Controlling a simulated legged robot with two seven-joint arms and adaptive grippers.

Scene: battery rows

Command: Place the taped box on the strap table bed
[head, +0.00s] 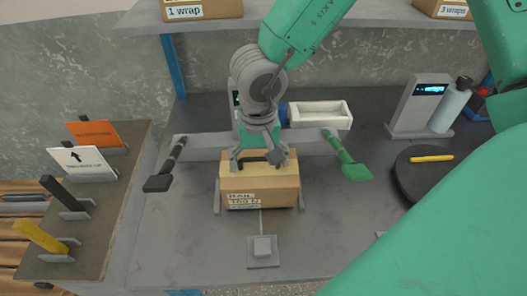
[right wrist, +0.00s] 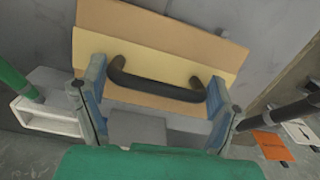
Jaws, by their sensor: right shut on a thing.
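The taped box (head: 262,196) is a tan carton with a paler tape band, a printed front label and a black handle (right wrist: 158,82) on top. My right gripper (head: 262,158) comes down from above and is shut on the handle; in the right wrist view its fingers (right wrist: 158,88) are at the two handle ends. The box is over the grey strap table (head: 180,235), between two thin metal side pieces. I cannot tell whether its underside touches the bed. My left gripper is not in view.
A black lever (head: 166,168) and a green lever (head: 347,157) flank the box. A white tray (head: 320,115) is behind, a dark disc (head: 425,172) at right. Signs and holders occupy the left bench (head: 95,225). Boxes stand on the shelf above.

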